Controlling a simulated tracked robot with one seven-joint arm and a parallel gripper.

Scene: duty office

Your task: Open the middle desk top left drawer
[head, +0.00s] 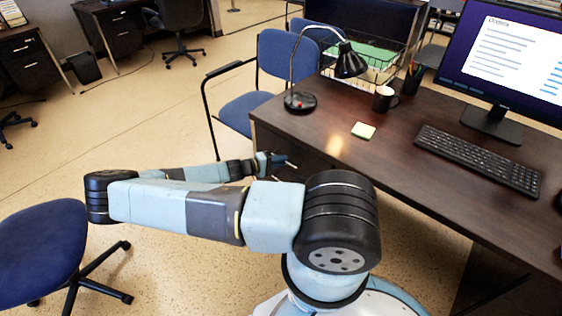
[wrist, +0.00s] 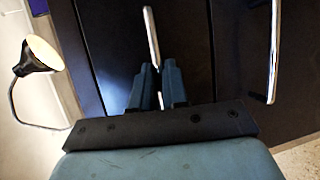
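The middle desk (head: 395,165) has a dark wood top and dark drawer fronts at its left end. The top left drawer (head: 296,157) shows in part behind my arm and looks closed. Its bar-shaped silver handle (wrist: 151,35) shows in the wrist view. My gripper (wrist: 157,66) is at the near end of this handle, with one blue finger on each side of it. The gap between the fingertips is narrow, and I cannot tell whether they press on the handle. In the head view my gripper (head: 280,161) is in front of the drawer.
A second silver handle (wrist: 273,55) is on the drawer front to the right in the wrist view. A lamp (head: 300,101), mug (head: 383,99), sticky notes (head: 363,130) and keyboard (head: 478,160) are on the desk. Blue chairs (head: 245,108) stand beyond the desk's left end; another (head: 42,250) is at lower left.

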